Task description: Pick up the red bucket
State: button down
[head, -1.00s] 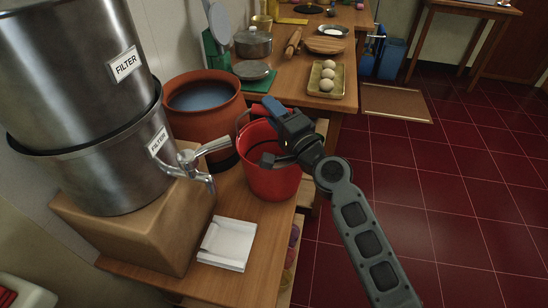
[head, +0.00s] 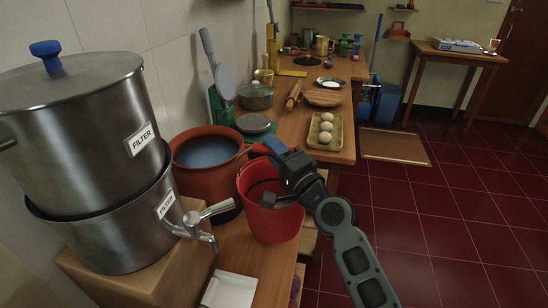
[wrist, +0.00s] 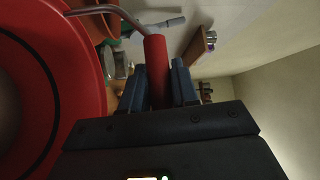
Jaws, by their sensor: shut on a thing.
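The red bucket (head: 270,222) stands upright at the right edge of the wooden counter, just right of the terracotta pot. My gripper (head: 271,150) is above its rim, shut on the red grip of its wire handle. In the wrist view, the red handle grip (wrist: 157,65) lies between my two blue fingers, and the bucket's rim and inside (wrist: 85,90) fill the left side. My gripper and wrist hide part of the bucket's far rim. I cannot tell whether its base touches the counter.
A terracotta pot (head: 190,178) of water stands close to the bucket's left. A steel filter with a tap (head: 200,222) is nearer left, with a white tray (head: 230,290) in front. An egg tray (head: 324,131) and pans are behind. The red tiled floor (head: 440,220) is open at right.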

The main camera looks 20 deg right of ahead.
notch_tip(320, 180, up, 12)
jog(key=p, duration=0.4)
jog(key=shift+r, duration=0.2)
